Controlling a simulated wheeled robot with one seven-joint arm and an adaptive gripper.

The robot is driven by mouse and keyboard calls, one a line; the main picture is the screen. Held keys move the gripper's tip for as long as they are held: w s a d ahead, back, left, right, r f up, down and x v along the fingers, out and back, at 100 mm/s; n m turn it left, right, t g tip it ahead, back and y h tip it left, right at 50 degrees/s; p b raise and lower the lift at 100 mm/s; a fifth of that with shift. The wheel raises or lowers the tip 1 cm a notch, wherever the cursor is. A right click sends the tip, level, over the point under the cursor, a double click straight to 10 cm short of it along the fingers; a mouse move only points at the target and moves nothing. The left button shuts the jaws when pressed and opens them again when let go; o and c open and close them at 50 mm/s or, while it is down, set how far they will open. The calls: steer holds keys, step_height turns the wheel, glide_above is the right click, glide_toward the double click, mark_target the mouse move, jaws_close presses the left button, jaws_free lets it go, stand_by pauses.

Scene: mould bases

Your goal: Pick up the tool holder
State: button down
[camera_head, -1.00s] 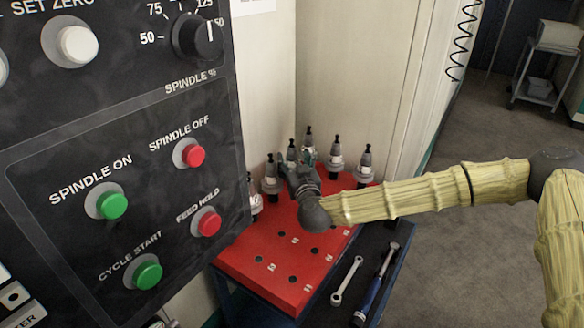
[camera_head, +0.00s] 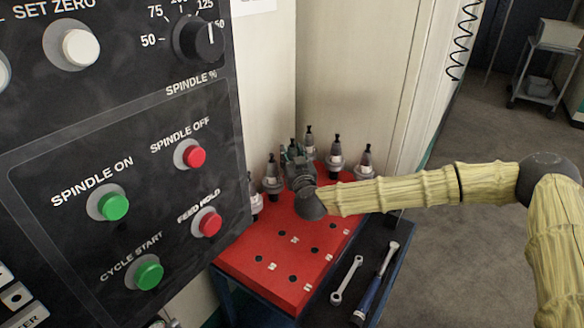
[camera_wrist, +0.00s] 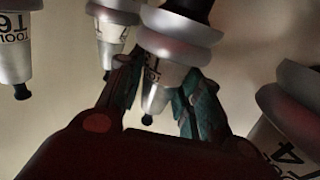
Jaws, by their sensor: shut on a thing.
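Grey-and-silver tool holders with dark tips stand at the back of a red tool block (camera_head: 285,250). My gripper (camera_wrist: 160,88) is shut on one tool holder (camera_wrist: 178,48). In the wrist view its teal-lined fingers press on both sides of the silver taper below the wide collar. In the head view my gripper (camera_head: 292,158) is among the back holders, and its wrist hides most of the held one. I cannot tell whether the held holder is lifted clear of the block.
Other holders stand close by: one (camera_head: 271,176) to the left, others to the right (camera_head: 336,158) (camera_head: 364,162). The block's front has empty holes. Wrenches (camera_head: 347,280) lie on the lower ledge. The control panel (camera_head: 130,150) is close on the left; a wall is behind.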

steer(key=shift+r, duration=0.15)
steer(key=shift+r, duration=4.95)
